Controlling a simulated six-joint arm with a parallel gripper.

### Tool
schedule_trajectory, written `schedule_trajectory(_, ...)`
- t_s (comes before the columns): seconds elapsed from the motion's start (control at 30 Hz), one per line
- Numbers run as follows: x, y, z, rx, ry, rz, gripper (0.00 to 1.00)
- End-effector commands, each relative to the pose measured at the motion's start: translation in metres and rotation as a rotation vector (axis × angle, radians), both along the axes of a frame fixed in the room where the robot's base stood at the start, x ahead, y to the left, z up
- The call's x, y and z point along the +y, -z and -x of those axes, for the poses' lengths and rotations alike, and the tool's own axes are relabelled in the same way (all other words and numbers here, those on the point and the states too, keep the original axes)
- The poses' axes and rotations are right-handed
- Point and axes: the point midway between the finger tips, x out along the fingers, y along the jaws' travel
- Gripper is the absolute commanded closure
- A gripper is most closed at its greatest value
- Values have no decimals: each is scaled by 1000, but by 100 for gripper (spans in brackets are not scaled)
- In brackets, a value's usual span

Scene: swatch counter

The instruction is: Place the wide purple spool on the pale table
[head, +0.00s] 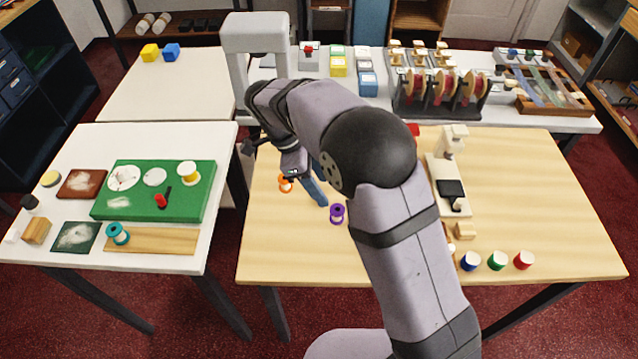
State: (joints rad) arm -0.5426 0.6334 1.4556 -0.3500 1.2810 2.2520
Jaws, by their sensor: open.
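The purple spool (337,213) stands on the wooden table (290,245), left of my forearm. An orange spool (286,186) is behind it and to the left. My gripper (292,176) hangs over the wooden table close to the orange spool, apart from the purple one; it is open, with no spool visibly held. My arm hides part of the table.
Blue, green and red spools (497,261) stand at the wooden table's front right. A rack of reels (440,95) is behind. The pale table's middle is clear.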

Motion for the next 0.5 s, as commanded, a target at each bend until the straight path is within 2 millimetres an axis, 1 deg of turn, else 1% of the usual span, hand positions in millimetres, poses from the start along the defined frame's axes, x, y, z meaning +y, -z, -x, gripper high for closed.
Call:
schedule_trajectory(0.1,2,-5,0,0,0,0,51)
schedule_trajectory(0.33,2,-6,0,2,-1,-1,51)
schedule_trajectory(0.43,-2,-7,2,14,-22,-8,51)
schedule_trajectory(0.5,-9,-7,4,34,-56,-20,51)
